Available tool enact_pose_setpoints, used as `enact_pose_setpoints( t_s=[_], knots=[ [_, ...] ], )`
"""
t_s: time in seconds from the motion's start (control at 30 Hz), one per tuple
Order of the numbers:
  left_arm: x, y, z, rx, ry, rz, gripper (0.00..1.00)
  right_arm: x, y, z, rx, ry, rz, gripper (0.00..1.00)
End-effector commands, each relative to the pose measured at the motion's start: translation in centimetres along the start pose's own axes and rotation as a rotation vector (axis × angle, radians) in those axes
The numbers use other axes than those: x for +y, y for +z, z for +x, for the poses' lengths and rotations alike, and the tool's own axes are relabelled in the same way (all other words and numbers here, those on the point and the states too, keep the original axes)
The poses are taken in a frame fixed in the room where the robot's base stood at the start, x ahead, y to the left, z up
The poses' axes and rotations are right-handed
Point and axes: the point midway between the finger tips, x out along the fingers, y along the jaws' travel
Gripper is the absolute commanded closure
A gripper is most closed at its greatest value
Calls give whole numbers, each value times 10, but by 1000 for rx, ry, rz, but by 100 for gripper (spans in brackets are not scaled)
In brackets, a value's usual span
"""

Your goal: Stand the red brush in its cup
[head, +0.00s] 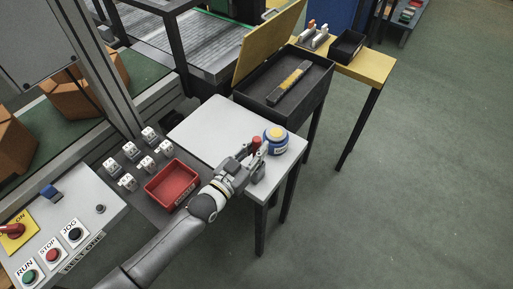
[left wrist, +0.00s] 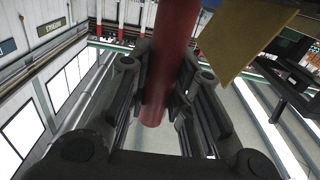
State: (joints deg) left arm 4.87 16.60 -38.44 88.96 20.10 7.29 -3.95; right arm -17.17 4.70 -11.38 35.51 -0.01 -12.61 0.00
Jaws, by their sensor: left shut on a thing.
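My left gripper (head: 254,154) is over the front right part of the white table and is shut on the red brush (head: 257,144). In the left wrist view the brush (left wrist: 168,70) is a long red rod between the two dark fingers. My right gripper is not in view.
The white table (head: 212,125) is bare on its left and back. A red tray (head: 171,185) sits left of my arm, by several white switches (head: 130,151). A dark case with a raised yellow lid (head: 268,42) stands behind. A control panel (head: 65,222) is front left.

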Motion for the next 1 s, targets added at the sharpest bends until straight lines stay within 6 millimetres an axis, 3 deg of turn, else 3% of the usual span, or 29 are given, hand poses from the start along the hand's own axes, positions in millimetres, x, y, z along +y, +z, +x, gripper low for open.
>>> enact_pose_setpoints(
  t_s=[0.17,0.2,0.4,0.77,1.0],
  knots=[
    [0,4,0,1,0,0,100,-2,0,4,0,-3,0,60],
    [0,4,0,1,0,0,79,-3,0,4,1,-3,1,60],
    [0,3,0,1,0,0,55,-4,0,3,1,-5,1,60],
    [0,4,-4,0,0,0,55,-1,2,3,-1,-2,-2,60],
    [0,6,-42,-4,0,-1,55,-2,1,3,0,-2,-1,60]
  ],
)
